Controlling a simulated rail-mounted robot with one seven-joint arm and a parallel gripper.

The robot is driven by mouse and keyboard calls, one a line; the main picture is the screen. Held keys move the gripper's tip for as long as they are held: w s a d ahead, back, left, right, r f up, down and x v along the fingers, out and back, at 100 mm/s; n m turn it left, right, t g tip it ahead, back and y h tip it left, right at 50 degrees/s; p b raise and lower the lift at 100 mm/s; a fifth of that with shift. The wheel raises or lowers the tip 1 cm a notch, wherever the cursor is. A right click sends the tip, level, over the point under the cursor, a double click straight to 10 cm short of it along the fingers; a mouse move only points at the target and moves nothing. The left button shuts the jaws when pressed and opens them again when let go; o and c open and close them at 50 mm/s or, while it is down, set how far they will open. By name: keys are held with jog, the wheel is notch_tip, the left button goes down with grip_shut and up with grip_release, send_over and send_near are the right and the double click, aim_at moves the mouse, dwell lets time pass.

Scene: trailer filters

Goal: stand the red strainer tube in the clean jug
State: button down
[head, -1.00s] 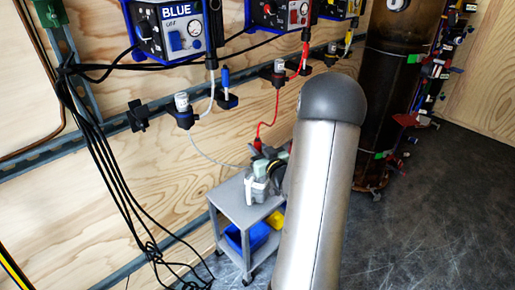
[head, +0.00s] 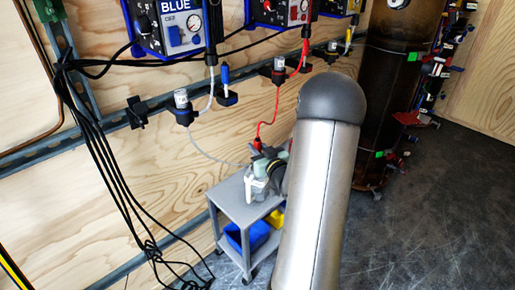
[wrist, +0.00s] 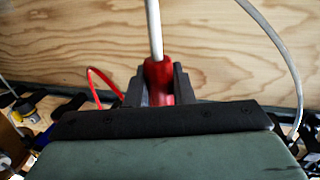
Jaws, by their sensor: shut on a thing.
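The red strainer tube (wrist: 158,72) is between the two dark fingers of my gripper (wrist: 158,92) in the wrist view. Its red part is held, and a pale tube runs up from it out of the picture. In the head view a bit of red (head: 257,144) shows at my gripper, above the grey cart; my arm hides most of the gripper there. A clear, whitish jug (head: 257,189) stands on the cart top just below. A pale hose leads down toward it. I cannot tell whether this is the clean jug, and the tube's lower end is hidden.
The grey cart (head: 238,210) stands by the plywood wall, with blue (head: 247,238) and yellow bins on its lower shelf. Black cables (head: 105,170) hang at the left. A red hose (head: 268,124) runs down from the wall holder. A brown cylinder (head: 385,110) stands at the right.

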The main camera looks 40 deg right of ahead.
jog(key=shift+f+b, duration=0.5)
jog(key=shift+f, duration=0.05)
jog(key=c, duration=1.2)
grip_release()
jog(key=shift+o, duration=0.2)
jog(key=shift+s, duration=0.1)
jog(key=s+a+p, duration=0.3)
jog(key=s+p, duration=0.7)
jog(key=s, duration=0.7)
